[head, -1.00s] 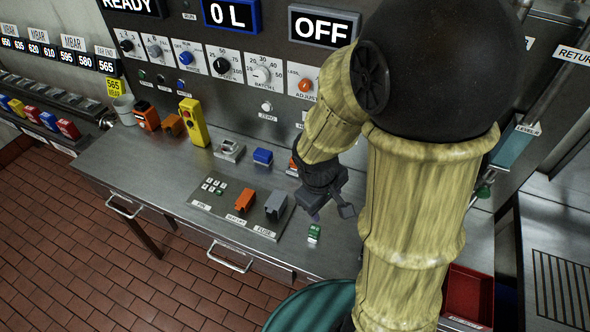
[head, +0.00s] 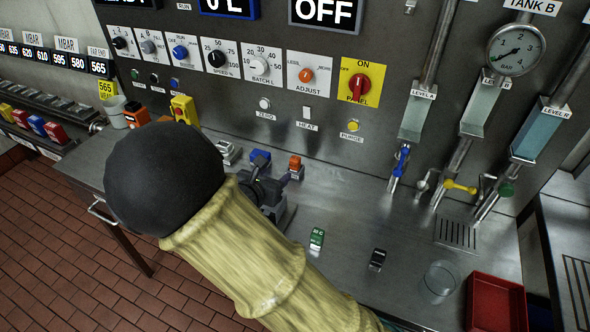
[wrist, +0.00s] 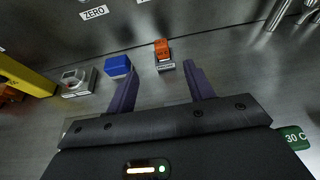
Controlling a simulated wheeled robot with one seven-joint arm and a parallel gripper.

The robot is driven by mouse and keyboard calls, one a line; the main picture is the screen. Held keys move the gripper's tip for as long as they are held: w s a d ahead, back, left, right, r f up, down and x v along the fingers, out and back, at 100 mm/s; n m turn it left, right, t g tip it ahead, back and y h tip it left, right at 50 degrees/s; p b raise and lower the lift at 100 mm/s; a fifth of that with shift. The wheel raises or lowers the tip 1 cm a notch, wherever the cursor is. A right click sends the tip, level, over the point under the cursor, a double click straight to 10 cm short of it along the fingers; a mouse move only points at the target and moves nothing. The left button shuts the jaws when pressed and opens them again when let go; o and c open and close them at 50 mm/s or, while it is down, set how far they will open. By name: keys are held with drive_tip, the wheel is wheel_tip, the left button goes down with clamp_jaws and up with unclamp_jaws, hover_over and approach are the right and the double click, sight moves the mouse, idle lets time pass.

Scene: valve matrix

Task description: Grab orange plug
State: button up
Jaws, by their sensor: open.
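The orange plug (head: 295,162) sits on a small grey base on the steel counter, near the back panel. In the wrist view the orange plug (wrist: 161,47) stands ahead of the gap between my fingers, close to the middle. My gripper (wrist: 161,76) is open and empty, with its two dark fingers spread to either side and short of the plug. In the head view my gripper (head: 277,174) is low over the counter, just in front of the plug, and my arm hides part of the counter.
A blue block (wrist: 117,67) stands just left of the plug, with a grey block (wrist: 78,80) further left. A green block (head: 317,240) and a black one (head: 377,258) lie to the right, with a glass (head: 440,278) and red tray (head: 497,303) beyond. Counter right of the plug is clear.

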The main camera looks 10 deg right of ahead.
sight(295, 158)
drive_tip(key=x, duration=1.2)
drive_tip(key=shift+d+f, duration=0.1)
drive_tip(key=shift+w+p, duration=0.1)
drive_tip(key=shift+p, duration=0.2)
drive_tip(key=p+x, duration=0.1)
drive_tip(key=x, duration=0.4)
drive_tip(key=shift+f, duration=0.2)
clamp_jaws()
wheel_tip(295, 158, up, 10)
idle(0.7)
